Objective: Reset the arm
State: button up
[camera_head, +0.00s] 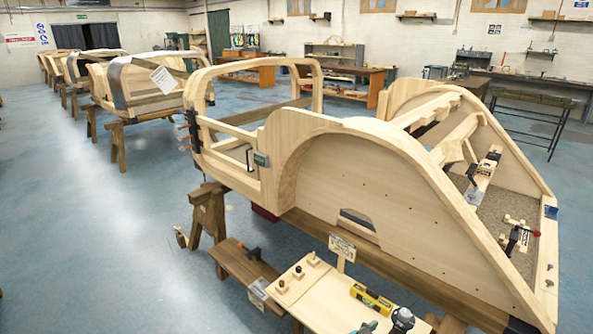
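No part of my arm or gripper can be made out in the head view. A dark, rounded object (403,320) at the bottom edge is partly cut off, and I cannot tell what it is. The nearest wooden bodyframe (340,180) fills the middle and right of the view, with a curved arch and a flat side panel. It rests on a brown wooden trestle (208,225).
A pale wooden board (325,300) at the bottom holds small knobs, a yellow-and-black box (371,299) and a small sign (342,248). More bodyframes (150,85) stand in a row at back left. Workbenches (345,80) line the back wall. Blue floor at left is clear.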

jog(key=s+f+n+t+y, duration=0.2)
jog(key=s+f+n+y, duration=0.3)
jog(key=s+f, duration=0.5)
jog(key=s+a+f+n+t+y, duration=0.2)
jog(key=s+n+y, duration=0.15)
jog(key=s, duration=0.95)
jog(key=s+a+r+n+t+y, duration=0.2)
jog(key=s+r+t, duration=0.1)
jog(key=s+r, duration=1.3)
jog(key=v, duration=0.3)
jog(key=shift+s+a, duration=0.2)
jog(key=shift+s, duration=0.2)
